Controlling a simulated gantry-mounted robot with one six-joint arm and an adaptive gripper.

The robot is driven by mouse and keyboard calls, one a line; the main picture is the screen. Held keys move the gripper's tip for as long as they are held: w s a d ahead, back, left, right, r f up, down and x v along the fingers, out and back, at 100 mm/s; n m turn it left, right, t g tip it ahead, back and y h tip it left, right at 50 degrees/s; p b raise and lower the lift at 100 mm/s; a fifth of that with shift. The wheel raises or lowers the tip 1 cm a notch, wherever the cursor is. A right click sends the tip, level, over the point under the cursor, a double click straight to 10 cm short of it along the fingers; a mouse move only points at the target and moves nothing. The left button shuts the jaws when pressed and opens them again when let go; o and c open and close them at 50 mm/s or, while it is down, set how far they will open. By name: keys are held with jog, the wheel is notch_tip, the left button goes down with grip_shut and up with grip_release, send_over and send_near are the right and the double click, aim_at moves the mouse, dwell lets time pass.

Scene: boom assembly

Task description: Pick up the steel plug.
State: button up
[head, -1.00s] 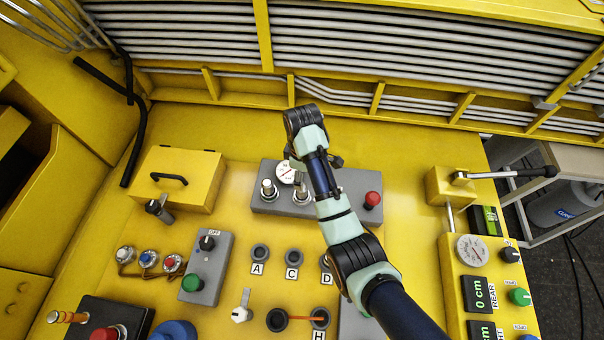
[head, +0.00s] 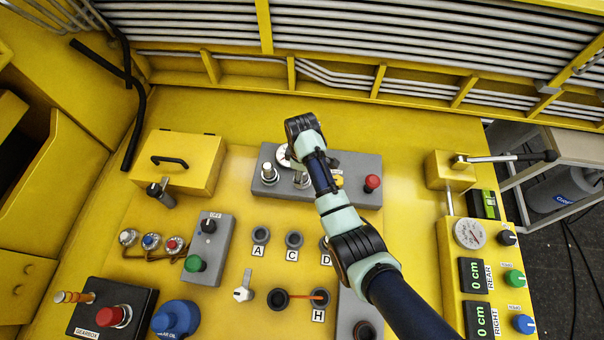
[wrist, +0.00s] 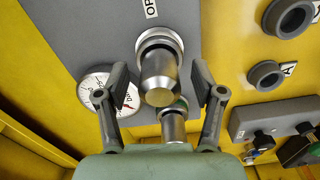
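A steel plug (wrist: 160,75) stands in a round socket on the grey panel (wrist: 95,35) in the wrist view. My gripper (wrist: 161,80) is open, with one dark finger on each side of this plug. Gaps show between the fingers and the plug. A second steel plug (wrist: 173,127) stands beyond it, lower in the picture. In the head view, two steel plugs, one at left (head: 268,172) and one nearer my arm (head: 301,178), stand on the same panel (head: 322,202). My wrist is above the panel there and hides part of it; the gripper fingers are not clear.
A pressure gauge (wrist: 98,88) sits close to the left finger. A red button (head: 372,183) is on the panel's right end. Labelled sockets, including A (head: 261,235) and C (head: 294,240), lie below the panel. A yellow box (head: 180,165) with a handle stands left.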

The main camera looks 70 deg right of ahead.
grip_shut()
jog(key=shift+r, duration=0.1)
notch_tip(320, 180, up, 11)
jog(key=shift+d+r+p, duration=0.1)
jog(key=shift+p, duration=1.15)
notch_tip(320, 180, up, 9)
jog(key=p, duration=0.8)
jog(key=shift+f+p, duration=0.2)
jog(key=shift+p, duration=0.15)
